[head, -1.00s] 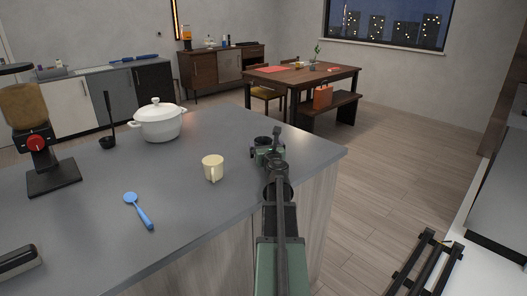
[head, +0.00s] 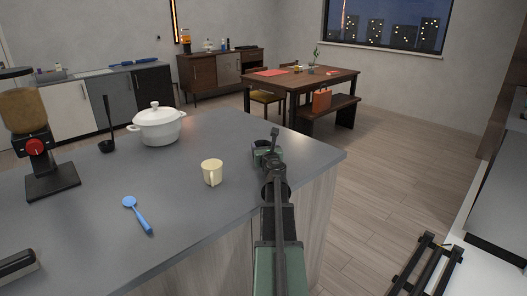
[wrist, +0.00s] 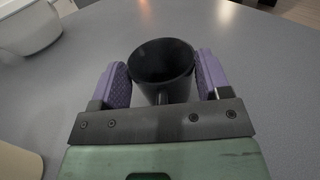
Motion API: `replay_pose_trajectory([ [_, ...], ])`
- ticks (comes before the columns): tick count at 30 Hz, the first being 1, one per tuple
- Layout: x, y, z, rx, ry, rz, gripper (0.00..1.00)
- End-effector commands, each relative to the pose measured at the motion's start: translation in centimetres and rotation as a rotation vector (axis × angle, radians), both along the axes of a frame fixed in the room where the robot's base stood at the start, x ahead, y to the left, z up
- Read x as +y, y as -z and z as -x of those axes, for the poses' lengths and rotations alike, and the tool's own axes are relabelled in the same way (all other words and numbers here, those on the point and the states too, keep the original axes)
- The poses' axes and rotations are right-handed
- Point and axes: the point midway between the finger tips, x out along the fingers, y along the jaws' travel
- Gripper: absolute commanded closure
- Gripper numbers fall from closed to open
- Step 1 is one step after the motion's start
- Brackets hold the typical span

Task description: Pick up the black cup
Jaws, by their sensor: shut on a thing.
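The black cup (wrist: 164,72) shows in the wrist view between the two purple finger pads of my gripper (wrist: 162,66). The pads press its left and right sides. Its open rim faces up toward the wrist camera, and its handle points back toward my palm. In the head view my gripper (head: 266,152) is over the right part of the grey counter, near its right edge. The cup is mostly hidden there behind my gripper and arm. I cannot tell whether its base touches the counter.
A cream mug (head: 211,173) stands left of my gripper on the counter (head: 110,195). A white lidded pot (head: 157,127) and a black ladle (head: 107,138) are farther left. A blue spoon (head: 138,216) and a coffee grinder (head: 38,150) are also there. Counter between mug and pot is clear.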

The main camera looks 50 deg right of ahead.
Motion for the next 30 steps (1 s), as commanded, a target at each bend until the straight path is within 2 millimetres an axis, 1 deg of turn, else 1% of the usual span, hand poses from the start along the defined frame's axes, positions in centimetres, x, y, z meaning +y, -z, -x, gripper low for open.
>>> replay_pose_trajectory([
  [5,0.0,-1.8,0.0,0.0,0.0,0.0,0.58],
  [8,0.0,-3.7,0.0,0.0,0.0,0.0,0.58],
  [11,0.0,-6.6,0.0,0.0,0.0,0.0,0.58],
  [14,0.0,-10.3,0.0,0.0,0.0,0.0,0.58],
  [15,0.0,-11.9,0.0,0.0,0.0,0.0,0.58],
  [18,0.0,-15.5,0.0,0.0,0.0,0.0,0.58],
  [21,0.0,-18.1,0.0,0.0,0.0,0.0,0.58],
  [24,0.0,-19.6,0.0,0.0,0.0,0.0,0.58],
  [25,0.0,-19.9,0.0,0.0,0.0,0.0,0.58],
  [27,0.0,-20.1,0.0,0.0,0.0,0.0,0.58],
  [30,0.0,-20.0,0.0,0.0,0.0,0.0,0.58],
])
